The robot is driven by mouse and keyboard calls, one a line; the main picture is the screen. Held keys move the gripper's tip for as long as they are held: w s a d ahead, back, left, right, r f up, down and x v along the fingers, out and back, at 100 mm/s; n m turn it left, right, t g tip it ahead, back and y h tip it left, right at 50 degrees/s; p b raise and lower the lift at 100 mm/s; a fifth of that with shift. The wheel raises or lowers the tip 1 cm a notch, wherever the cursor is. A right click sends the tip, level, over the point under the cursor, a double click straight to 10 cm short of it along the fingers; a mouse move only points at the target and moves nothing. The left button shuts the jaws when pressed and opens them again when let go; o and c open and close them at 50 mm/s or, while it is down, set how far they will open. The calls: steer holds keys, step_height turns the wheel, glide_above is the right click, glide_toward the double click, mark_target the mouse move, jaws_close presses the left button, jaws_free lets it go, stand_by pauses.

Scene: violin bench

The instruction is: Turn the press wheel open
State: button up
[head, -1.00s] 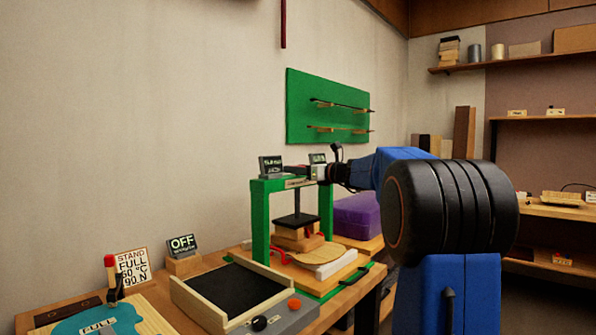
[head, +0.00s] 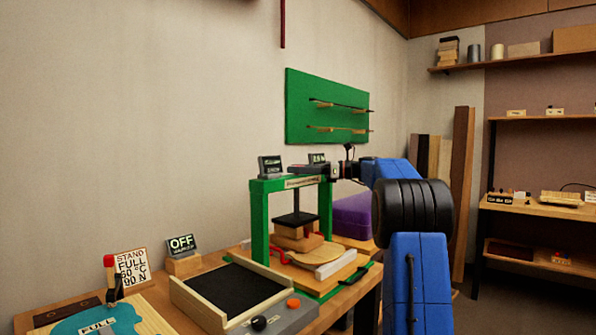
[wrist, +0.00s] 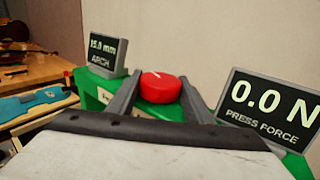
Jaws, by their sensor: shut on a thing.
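The press wheel is a red round knob (wrist: 160,88) with a small pale mark, on top of the green press frame (head: 260,222). In the wrist view my gripper (wrist: 161,78) has one grey finger on each side of it and is shut on it. In the head view my gripper (head: 322,169) is at the top of the press, and I cannot make out the wheel there. The press's dark plate (head: 296,219) is above wooden blocks (head: 298,241). The force display (wrist: 270,105) reads 0.0 N. The arch display (wrist: 104,55) reads 15.0 mm.
A black-topped tray (head: 240,288) with knobs stands left of the press. An OFF sign (head: 181,244) and a stand sign (head: 132,267) are further left. A purple case (head: 352,214) is behind the press. A green board (head: 326,107) hangs on the wall.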

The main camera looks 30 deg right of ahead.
stand_by(0.4)
steer(key=o, duration=1)
steer(key=shift+o, duration=0.2)
steer(key=shift+d, duration=0.1)
steer(key=v, duration=1.7)
steer(key=shift+d, duration=0.2)
